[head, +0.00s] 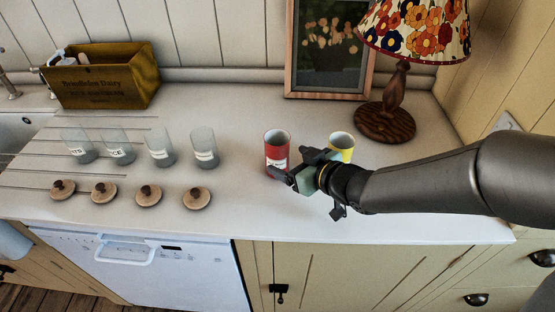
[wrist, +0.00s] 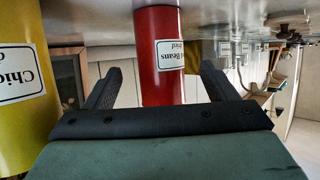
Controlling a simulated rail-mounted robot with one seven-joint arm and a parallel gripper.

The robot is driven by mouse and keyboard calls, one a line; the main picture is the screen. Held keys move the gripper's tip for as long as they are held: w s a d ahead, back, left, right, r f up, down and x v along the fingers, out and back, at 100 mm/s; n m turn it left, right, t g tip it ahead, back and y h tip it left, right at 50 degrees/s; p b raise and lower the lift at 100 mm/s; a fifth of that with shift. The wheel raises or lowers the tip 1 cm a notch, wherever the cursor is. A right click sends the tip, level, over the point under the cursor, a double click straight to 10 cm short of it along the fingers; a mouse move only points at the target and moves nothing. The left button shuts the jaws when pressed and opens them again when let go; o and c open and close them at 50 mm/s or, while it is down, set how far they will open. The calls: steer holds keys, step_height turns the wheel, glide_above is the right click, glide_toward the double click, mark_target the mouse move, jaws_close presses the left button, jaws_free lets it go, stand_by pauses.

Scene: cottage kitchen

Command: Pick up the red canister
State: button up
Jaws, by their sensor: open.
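The red canister (head: 277,148) stands upright and open-topped on the counter, with a white label. My gripper (head: 291,166) is low over the counter at its front right and hides part of its lower side. In the wrist view, which is upside down, the red canister (wrist: 158,50) lies between the two spread fingers (wrist: 160,70) in the picture. Its label reads "Beans". The fingers are open and gaps show on both sides. How far the canister is inside the jaws I cannot tell.
A yellow canister (head: 341,143) stands close to the right, partly behind my wrist; it fills the left of the wrist view (wrist: 22,85). Several glass jars (head: 204,148) and wooden lids (head: 148,195) are left. A lamp (head: 385,120) and picture frame (head: 328,50) stand behind.

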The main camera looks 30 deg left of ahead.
mark_target(284, 159)
steer(key=shift+f+b+x, duration=0.1)
steer(key=shift+b+x, duration=0.15)
steer(key=shift+x, duration=1.3)
steer(key=shift+f+b+x, duration=0.15)
steer(key=shift+b+x, duration=0.05)
steer(key=shift+x, duration=1.35)
steer(key=shift+d, duration=0.15)
steer(key=shift+c, duration=0.3)
steer(key=c, duration=1)
steer(key=shift+c, duration=0.6)
steer(key=shift+r, duration=0.15)
